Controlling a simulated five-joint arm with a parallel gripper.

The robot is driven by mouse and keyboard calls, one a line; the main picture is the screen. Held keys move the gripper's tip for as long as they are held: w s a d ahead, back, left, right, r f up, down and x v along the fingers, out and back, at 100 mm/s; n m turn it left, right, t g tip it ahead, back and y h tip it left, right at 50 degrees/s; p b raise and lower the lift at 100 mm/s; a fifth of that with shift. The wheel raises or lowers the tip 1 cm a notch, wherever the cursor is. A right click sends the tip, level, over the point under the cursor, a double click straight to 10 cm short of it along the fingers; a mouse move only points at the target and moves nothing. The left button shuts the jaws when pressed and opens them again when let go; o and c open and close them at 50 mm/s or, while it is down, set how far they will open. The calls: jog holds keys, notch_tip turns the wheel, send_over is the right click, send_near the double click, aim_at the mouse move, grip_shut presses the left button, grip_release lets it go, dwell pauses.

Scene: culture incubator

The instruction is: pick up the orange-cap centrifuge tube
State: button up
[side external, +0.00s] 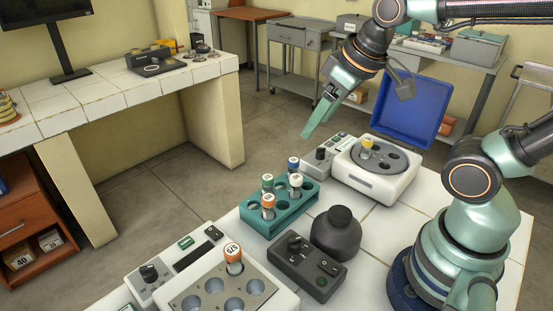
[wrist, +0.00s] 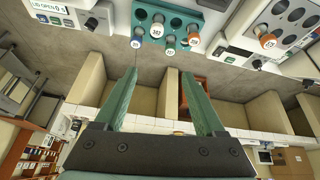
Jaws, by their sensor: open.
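Two orange-cap tubes show. One orange-cap tube (side external: 268,204) stands in the teal rack (side external: 284,218), beside green, white and blue caps; it also shows in the wrist view (wrist: 194,39). The other orange-cap tube (side external: 234,258) stands upright in the grey-topped block (side external: 200,299) at the front; the wrist view shows its cap (wrist: 267,41) at upper right. My gripper (side external: 309,130) is raised above and behind the rack, apart from all tubes. In the wrist view my gripper (wrist: 159,72) is open and empty, with the rack beyond its fingertips.
A centrifuge (side external: 375,172) with a yellow-cap tube (side external: 367,148) stands behind the rack. A blue panel (side external: 412,110) rises behind the centrifuge.

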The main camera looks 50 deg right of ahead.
jog(key=w+a+f+n+g, duration=0.1)
jog(key=w+a+n+g, duration=0.15)
jog(key=a+n, duration=0.95)
jog(key=n+g, duration=0.3)
jog(key=n, duration=0.4)
send_over(231, 250)
jog(key=f, duration=0.9)
jog(key=shift+s+d+f, duration=0.1)
jog(key=shift+s+d, duration=0.1)
jog(key=shift+w+a+f, duration=0.1)
jog(key=shift+f, duration=1.25)
jog(key=shift+w+a+f, duration=0.1)
jog(key=shift+f, duration=1.25)
grip_shut()
